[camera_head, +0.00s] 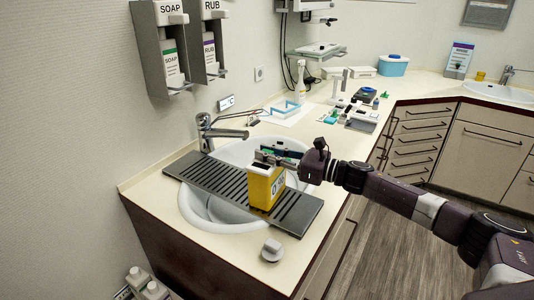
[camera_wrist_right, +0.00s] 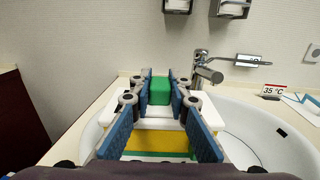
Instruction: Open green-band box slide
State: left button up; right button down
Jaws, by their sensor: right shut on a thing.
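A yellow box (camera_head: 262,192) with a white lid and dark lettering stands upright on the dark slatted rack (camera_head: 204,178) across the sink. In the right wrist view its yellow body (camera_wrist_right: 158,140) shows below the white lid (camera_wrist_right: 158,124), with a green band (camera_wrist_right: 165,155) low on it. A green slide piece (camera_wrist_right: 160,92) sits on top of the lid. My right gripper (camera_head: 270,157) reaches in from the right at lid height. Its blue finger pads are shut on the green piece, one on each side. My left gripper is in neither view.
The white sink (camera_head: 205,212) lies under the rack, with a tap (camera_head: 215,133) behind. A grey knob-like object (camera_head: 271,250) stands on the front counter. Soap dispensers (camera_head: 170,55) hang on the wall.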

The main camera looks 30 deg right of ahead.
jog(key=shift+w+d+f+b, duration=0.1)
jog(key=shift+w+d+b, duration=0.55)
jog(key=shift+d+b, duration=0.3)
jog(key=shift+w+d, duration=0.3)
jog(key=shift+d, duration=0.05)
jog(key=c, duration=1.8)
grip_release()
jog(key=shift+s, duration=0.1)
jog(key=v, duration=1.2)
